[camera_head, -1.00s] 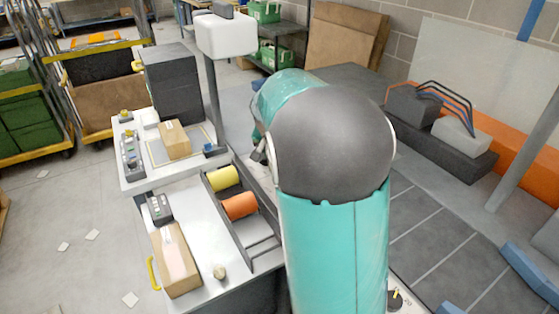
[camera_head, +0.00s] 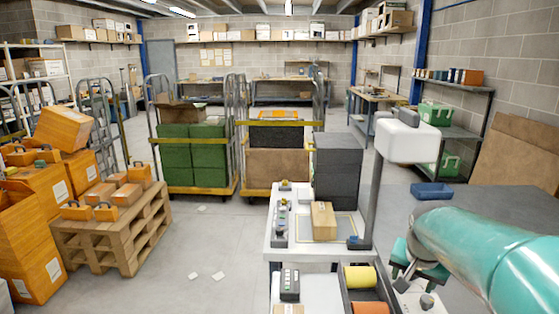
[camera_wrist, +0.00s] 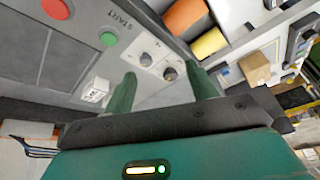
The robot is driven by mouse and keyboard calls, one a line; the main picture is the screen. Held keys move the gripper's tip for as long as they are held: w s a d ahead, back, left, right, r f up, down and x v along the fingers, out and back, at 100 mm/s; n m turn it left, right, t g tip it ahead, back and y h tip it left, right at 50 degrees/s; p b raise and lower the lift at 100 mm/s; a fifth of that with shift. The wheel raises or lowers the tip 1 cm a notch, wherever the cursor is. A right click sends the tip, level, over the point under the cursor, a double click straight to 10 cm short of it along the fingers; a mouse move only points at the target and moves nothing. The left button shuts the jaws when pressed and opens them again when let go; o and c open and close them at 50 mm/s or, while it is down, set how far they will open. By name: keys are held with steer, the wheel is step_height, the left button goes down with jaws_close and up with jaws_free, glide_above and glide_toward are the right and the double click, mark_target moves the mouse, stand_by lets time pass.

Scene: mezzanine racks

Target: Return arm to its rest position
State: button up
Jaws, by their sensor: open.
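My gripper (camera_wrist: 160,72) is open in the wrist view, its two dark green fingers apart with nothing held between them. Below the fingers is a grey control panel (camera_wrist: 75,60) with a green button (camera_wrist: 108,39), a red button (camera_wrist: 56,8) and two knobs. I cannot tell how far the fingers are above the panel. In the head view my teal arm reaches in from the lower right, and my gripper (camera_head: 410,272) is partly hidden at its end, right of the white bench. The arm looks bent, not fully in view.
A post with a white head (camera_head: 407,140) stands beside the arm. Roll cages, a pallet (camera_head: 110,235) and orange crates are left. Open floor lies between.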

steer(key=s+a+n+y, duration=0.1)
steer(key=s+a+n, duration=0.2)
steer(key=s+a, duration=0.4)
steer(key=s+a+r+n+t+y, duration=0.1)
steer(key=s+a+n, duration=0.3)
steer(key=s+a, duration=0.3)
steer(key=s, duration=0.4)
steer(key=shift+s+a+r+t, duration=0.15)
steer(key=shift+s+r+t, duration=0.1)
steer(key=shift+t, duration=0.05)
steer(key=c, duration=0.5)
steer(key=shift+o, duration=0.2)
